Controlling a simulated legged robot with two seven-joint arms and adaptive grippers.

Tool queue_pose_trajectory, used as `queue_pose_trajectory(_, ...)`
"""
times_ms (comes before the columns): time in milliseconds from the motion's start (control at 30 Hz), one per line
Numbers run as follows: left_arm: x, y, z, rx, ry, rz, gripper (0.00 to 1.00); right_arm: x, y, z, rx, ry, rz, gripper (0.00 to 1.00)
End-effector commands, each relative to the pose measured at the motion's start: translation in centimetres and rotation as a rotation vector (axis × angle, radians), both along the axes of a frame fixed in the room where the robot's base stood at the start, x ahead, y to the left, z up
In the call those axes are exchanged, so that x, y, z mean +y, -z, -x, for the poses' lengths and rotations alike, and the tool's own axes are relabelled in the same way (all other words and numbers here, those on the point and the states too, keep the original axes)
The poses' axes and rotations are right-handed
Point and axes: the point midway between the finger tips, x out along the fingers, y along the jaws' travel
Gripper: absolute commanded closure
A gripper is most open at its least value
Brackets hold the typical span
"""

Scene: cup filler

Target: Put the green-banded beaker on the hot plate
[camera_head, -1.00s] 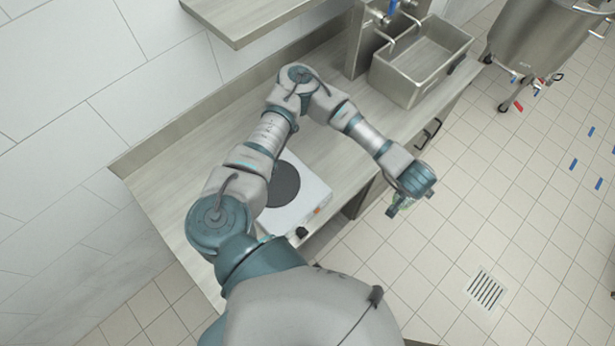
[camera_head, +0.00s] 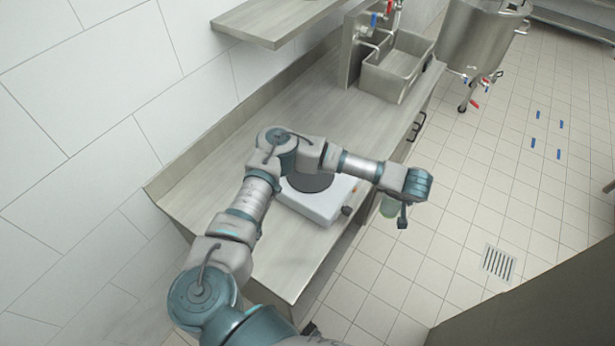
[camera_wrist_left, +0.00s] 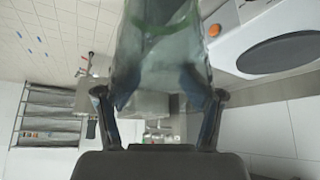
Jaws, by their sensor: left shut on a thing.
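The hot plate (camera_head: 318,207) is a white box with a dark round heating disc, standing on the steel counter, partly hidden behind my left arm. The disc's top is bare where it shows. The hot plate also shows at the upper right of the left wrist view (camera_wrist_left: 232,45). My left gripper (camera_head: 402,218) is out past the counter's front edge, to the right of the hot plate. It is shut on a clear beaker with a green band (camera_head: 389,207). In the left wrist view the beaker (camera_wrist_left: 160,50) fills the upper middle between the fingers. My right gripper is not in view.
The steel counter (camera_head: 285,255) is clear in front of and behind the hot plate. A sink (camera_head: 392,75) with taps stands at its far end. A wall shelf (camera_head: 275,22) hangs above. A large steel kettle (camera_head: 478,40) stands on the tiled floor.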

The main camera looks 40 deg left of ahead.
Motion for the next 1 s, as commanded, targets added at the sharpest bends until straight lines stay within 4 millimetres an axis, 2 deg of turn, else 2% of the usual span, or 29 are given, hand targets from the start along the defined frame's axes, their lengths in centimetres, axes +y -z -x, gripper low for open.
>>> queue_pose_trajectory(33,2.4,0.0,-1.7,-0.005,-0.141,0.003,0.81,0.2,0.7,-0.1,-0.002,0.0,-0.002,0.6)
queue_pose_trajectory(100,6.0,-0.5,-3.4,-0.007,-0.343,0.009,0.81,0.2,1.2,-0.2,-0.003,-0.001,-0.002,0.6)
queue_pose_trajectory(200,10.6,-1.1,-4.7,-0.004,-0.61,0.022,0.81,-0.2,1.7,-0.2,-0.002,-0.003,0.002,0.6)
queue_pose_trajectory(300,14.2,-1.5,-5.0,0.004,-0.821,0.031,0.81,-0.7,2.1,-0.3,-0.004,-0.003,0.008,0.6)
queue_pose_trajectory(400,16.6,-1.8,-4.9,0.012,-0.967,0.039,0.81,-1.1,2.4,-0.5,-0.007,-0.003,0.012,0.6)
queue_pose_trajectory(567,18.7,-2.1,-4.2,0.021,-1.073,0.044,0.81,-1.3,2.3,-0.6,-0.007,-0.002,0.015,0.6)
queue_pose_trajectory(667,20.4,-2.1,-3.1,0.022,-1.086,0.045,0.81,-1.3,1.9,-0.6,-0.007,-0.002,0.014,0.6)
queue_pose_trajectory(1000,28.1,-1.2,2.8,0.02,-1.082,0.042,0.81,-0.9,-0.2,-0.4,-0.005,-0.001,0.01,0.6)
